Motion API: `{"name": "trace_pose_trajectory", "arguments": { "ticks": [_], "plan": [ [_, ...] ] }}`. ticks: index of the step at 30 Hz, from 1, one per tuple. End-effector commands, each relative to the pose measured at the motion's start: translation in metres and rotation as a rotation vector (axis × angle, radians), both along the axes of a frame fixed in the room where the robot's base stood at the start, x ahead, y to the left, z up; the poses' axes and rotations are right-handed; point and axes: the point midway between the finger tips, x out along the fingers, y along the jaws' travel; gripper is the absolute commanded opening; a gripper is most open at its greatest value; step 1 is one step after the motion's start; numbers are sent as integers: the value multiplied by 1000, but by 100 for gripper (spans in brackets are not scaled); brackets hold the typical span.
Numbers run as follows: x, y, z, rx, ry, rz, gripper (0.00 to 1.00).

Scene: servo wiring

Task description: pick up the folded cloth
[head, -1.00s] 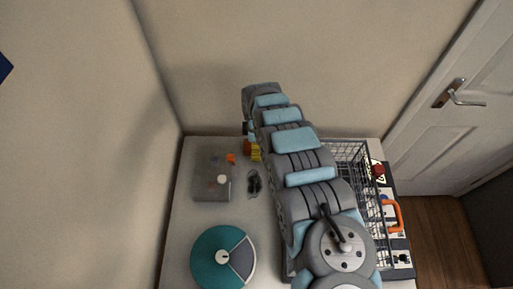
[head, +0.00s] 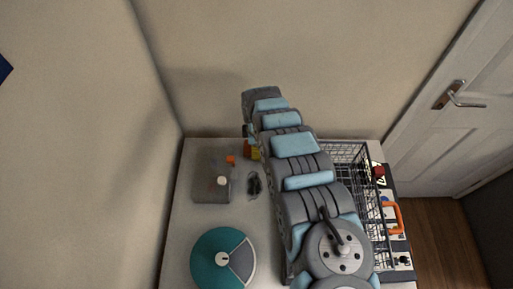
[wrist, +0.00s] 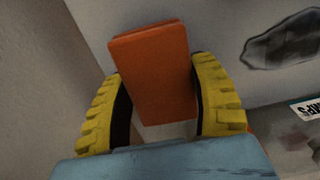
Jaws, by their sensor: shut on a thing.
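The folded cloth appears as a flat orange-brown rectangular slab (wrist: 152,70) in the wrist view. It stands between the two yellow fingers of my gripper (wrist: 168,100), which are shut on its sides. In the head view my gripper (head: 255,152) is a small yellow patch below the end of my arm, at the back of the table. The cloth there is small and mostly hidden by my arm.
A grey box (head: 208,182) with a small orange item (head: 231,160) stands at the left. A dark object (head: 254,184) lies beside it. A teal round thing (head: 212,262) is in front. A wire basket (head: 372,200) is at the right. Walls border the back and left.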

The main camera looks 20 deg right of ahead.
Motion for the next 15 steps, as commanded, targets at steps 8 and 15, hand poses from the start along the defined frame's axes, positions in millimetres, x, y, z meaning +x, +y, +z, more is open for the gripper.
{"name": "trace_pose_trajectory", "arguments": {
  "ticks": [8, 15],
  "plan": [
    [1, -2, 30, -3, -2, 0, 30],
    [-15, 3, 50, -2, 2, 0, 30]
  ]
}}
